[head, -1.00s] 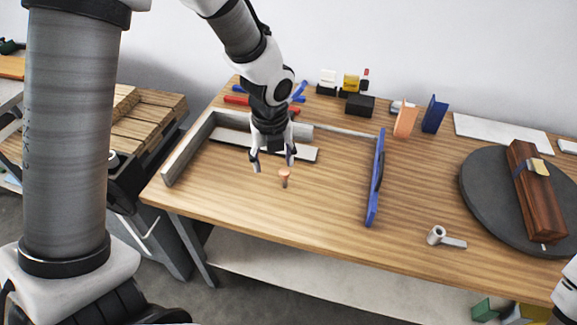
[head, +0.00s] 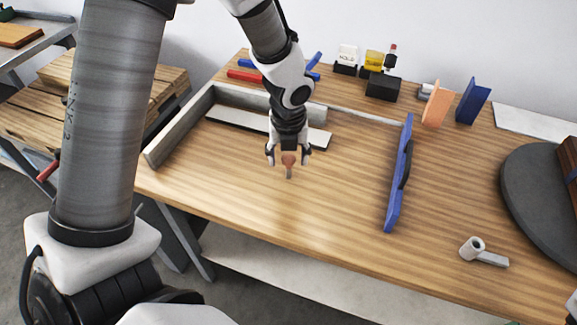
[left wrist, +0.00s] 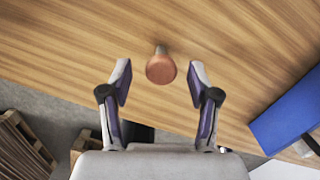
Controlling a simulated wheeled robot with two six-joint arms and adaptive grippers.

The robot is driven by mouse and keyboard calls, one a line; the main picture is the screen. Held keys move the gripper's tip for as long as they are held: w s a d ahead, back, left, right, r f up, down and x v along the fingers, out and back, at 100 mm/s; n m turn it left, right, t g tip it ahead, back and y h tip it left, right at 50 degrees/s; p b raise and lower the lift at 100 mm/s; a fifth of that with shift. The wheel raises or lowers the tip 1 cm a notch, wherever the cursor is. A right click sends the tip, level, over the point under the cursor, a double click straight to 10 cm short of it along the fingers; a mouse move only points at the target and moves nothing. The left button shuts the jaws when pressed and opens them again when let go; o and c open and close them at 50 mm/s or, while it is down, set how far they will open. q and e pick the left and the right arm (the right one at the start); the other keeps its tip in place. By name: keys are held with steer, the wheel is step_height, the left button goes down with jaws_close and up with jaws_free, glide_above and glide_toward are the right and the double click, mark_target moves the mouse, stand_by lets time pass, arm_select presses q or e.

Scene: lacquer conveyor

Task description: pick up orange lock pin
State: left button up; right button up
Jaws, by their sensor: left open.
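The orange lock pin (head: 289,160) stands on the wooden table, with an orange round head and a thin grey shank below it. My left gripper (head: 289,158) is open, with a finger on each side of the pin's head in the head view. In the left wrist view the pin's head (left wrist: 161,69) appears just beyond and between the open fingertips (left wrist: 158,78), with clear gaps on both sides. The fingers do not touch it.
A grey rail frame (head: 180,128) and a white strip (head: 240,120) lie behind the pin. A blue handled panel (head: 397,185) stands to the right. A grey tube fitting (head: 473,247) and a dark turntable (head: 530,195) are further right. The table in front is clear.

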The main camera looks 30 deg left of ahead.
arm_select(q)
steer(key=shift+w+a+f, duration=0.1)
steer(key=shift+w+f, duration=0.15)
steer(key=shift+f, duration=0.5)
steer(key=shift+s+r, duration=0.1)
steer(key=shift+s, duration=0.05)
jaws_close()
arm_select(e)
steer(key=shift+f, duration=0.25)
